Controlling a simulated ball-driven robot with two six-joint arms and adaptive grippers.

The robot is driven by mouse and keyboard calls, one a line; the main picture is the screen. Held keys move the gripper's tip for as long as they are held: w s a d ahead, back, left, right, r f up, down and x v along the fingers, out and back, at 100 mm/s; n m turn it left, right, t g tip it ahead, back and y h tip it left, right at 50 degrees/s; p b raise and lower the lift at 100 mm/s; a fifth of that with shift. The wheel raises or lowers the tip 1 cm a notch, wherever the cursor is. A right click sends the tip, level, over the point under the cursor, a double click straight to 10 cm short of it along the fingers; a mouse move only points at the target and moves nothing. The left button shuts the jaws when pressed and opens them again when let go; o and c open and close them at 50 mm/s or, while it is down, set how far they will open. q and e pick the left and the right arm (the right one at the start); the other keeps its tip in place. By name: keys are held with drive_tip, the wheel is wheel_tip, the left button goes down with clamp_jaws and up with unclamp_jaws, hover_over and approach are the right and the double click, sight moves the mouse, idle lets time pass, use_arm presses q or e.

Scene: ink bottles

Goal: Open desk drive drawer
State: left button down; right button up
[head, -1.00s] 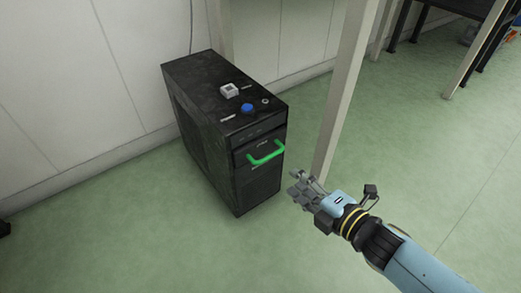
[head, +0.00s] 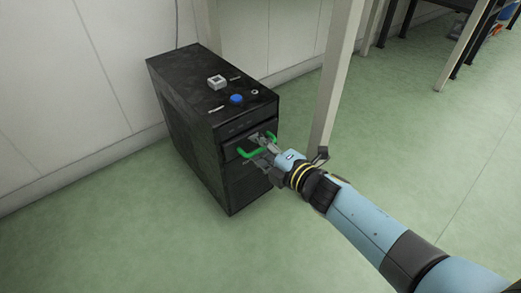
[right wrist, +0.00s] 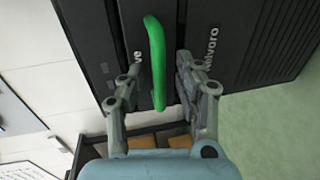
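A black computer tower (head: 180,95) stands on the floor and carries a drawer front with a green handle (head: 250,153). The drawer looks shut. My right gripper (head: 262,147) is at the handle in the head view. In the right wrist view the green handle (right wrist: 157,60) runs between the two fingers of my right gripper (right wrist: 153,90). The fingers are spread apart, with gaps to the handle on both sides. My left gripper is in neither view.
A blue button (head: 236,99) and a white switch box (head: 217,82) are on the tower's top. A pale post (head: 333,80) stands right of the tower, close behind my right gripper. The green floor (head: 120,240) in front is clear.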

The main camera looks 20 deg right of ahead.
clamp_jaws()
drive_tip(key=shift+s, duration=0.15)
idle(0.4)
